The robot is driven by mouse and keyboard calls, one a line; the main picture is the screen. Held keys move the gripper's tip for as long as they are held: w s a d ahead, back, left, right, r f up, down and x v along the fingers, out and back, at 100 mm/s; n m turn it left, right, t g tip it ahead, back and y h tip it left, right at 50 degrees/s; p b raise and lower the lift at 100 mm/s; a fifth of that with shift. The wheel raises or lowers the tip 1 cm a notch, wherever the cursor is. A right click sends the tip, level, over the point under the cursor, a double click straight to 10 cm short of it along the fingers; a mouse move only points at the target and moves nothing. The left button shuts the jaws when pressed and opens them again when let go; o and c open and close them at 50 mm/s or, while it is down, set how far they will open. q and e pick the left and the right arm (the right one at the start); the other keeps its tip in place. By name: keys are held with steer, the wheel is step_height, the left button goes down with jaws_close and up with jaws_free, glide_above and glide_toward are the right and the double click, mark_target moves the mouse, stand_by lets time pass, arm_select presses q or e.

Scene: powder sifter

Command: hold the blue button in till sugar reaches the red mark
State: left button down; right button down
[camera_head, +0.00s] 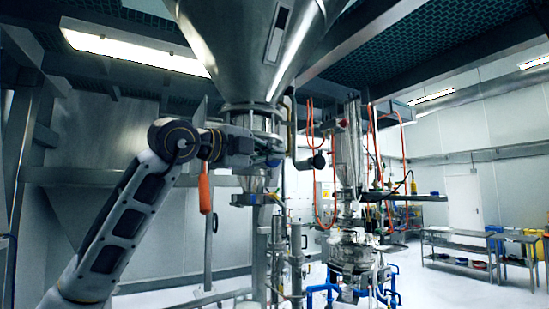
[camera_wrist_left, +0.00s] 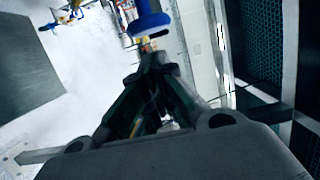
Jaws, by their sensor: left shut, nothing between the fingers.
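My left gripper (camera_head: 272,158) is beside the pipework under the large steel hopper (camera_head: 245,45). In the left wrist view its fingers (camera_wrist_left: 152,55) are shut with nothing between them. A round blue part (camera_wrist_left: 150,23), which looks like the blue button, lies just beyond the fingertips. I cannot tell whether the tips touch it or whether it is pressed in. I cannot make out the blue button in the head view. A narrow window-like strip (camera_head: 279,33) runs down the hopper's cone. No sugar and no red mark can be made out. My right gripper is not in view.
An orange handle (camera_head: 205,194) hangs below my left arm. Vertical pipes stand under the hopper. A second steel machine (camera_head: 350,255) with orange hoses and blue pipes stands to the right. A steel table (camera_head: 455,246) is farther back, with open floor before it.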

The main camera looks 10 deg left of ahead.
arm_select(q)
steer(key=b+v, duration=0.2)
steer(key=v, duration=0.6)
steer(key=shift+b, duration=0.3)
steer(key=shift+s, duration=0.1)
stand_by(0.9)
